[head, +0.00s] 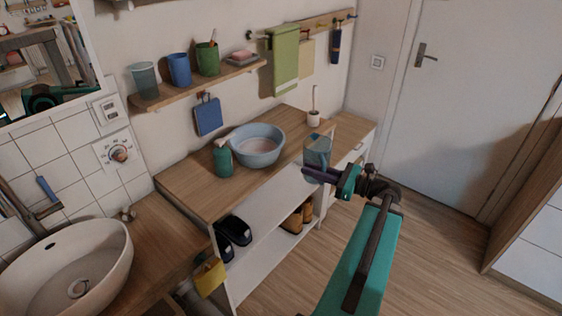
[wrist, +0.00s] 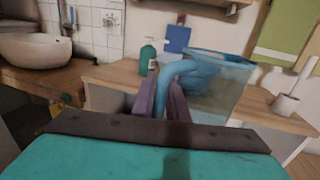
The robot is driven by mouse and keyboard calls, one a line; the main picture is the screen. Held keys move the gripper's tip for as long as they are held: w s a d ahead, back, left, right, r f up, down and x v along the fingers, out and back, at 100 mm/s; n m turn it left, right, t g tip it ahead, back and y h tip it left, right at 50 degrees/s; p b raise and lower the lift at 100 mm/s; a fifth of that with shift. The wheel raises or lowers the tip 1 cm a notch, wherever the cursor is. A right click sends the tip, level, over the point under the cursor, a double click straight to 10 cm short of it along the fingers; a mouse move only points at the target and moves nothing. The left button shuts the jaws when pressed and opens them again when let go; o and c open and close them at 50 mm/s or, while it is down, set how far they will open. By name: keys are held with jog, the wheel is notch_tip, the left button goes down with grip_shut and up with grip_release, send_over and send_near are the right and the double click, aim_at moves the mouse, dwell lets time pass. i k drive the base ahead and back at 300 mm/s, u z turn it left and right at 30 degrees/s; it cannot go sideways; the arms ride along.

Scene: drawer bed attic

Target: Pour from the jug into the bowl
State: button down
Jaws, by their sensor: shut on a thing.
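The jug (head: 317,148) is a clear, bluish vessel held upright at the front edge of the counter, right of the bowl. In the wrist view the jug (wrist: 220,85) shows its blue rim and blue handle, with the purple fingers around the handle. My gripper (head: 312,174) is shut on the jug's handle. The bowl (head: 258,146) is light blue and stands on the wooden counter, left of the jug and apart from it. The bowl cannot be made out in the wrist view, where the jug fills the middle. The jug's contents are unclear.
A green soap bottle (head: 222,160) stands left of the bowl. A toilet-brush-like holder (head: 314,118) stands at the back right of the counter. A shelf (head: 200,83) with cups hangs above. A white sink (head: 70,262) is at left. Shoes stand on the shelf below.

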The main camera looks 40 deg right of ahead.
aim_at(254, 145)
jog(key=u, duration=1.65)
jog(key=k, duration=0.1)
jog(key=z, duration=2.7)
